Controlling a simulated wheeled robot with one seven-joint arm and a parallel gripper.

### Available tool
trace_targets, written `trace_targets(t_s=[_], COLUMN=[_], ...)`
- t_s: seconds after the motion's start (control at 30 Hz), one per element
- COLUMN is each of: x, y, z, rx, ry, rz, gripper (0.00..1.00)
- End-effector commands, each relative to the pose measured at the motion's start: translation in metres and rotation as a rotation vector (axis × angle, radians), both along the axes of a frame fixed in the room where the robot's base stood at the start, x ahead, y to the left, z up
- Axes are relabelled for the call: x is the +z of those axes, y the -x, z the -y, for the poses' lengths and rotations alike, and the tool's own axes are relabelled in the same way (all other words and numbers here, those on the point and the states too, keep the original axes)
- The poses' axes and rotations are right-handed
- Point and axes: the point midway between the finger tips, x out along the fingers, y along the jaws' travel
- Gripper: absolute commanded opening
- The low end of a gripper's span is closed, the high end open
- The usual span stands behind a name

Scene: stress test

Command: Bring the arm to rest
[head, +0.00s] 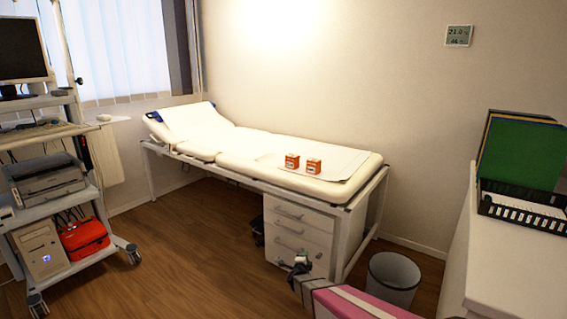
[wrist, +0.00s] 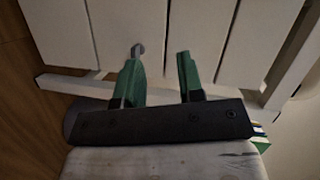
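My gripper (wrist: 160,62) shows in the wrist view with two green fingers standing apart and nothing held between them. Behind the fingers are the pale fronts of the drawer cabinet (wrist: 190,30). In the head view my gripper (head: 300,264) is low, in front of the white drawer cabinet (head: 298,222) under the couch. It is small there, and whether it touches the cabinet cannot be told.
A white examination couch (head: 240,145) bears two orange boxes (head: 292,161) (head: 314,166). A waste bin (head: 392,280) stands right of the cabinet. A white counter (head: 480,270) is at right, an equipment trolley (head: 50,190) at left. The wooden floor (head: 185,240) between is clear.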

Motion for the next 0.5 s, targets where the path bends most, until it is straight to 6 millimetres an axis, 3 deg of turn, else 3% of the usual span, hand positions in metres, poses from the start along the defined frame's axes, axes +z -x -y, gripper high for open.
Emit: trace_targets(t_s=[0.03, 0.27, 0.5], x=[0.018, 0.067, 0.107], y=[0.006, 0.029, 0.089], z=[-0.001, -0.017, -0.013], rx=[0.064, 0.406, 0.741], ry=[0.028, 0.215, 0.439], rz=[-0.043, -0.291, -0.570], gripper=[0.35, 0.35, 0.35])
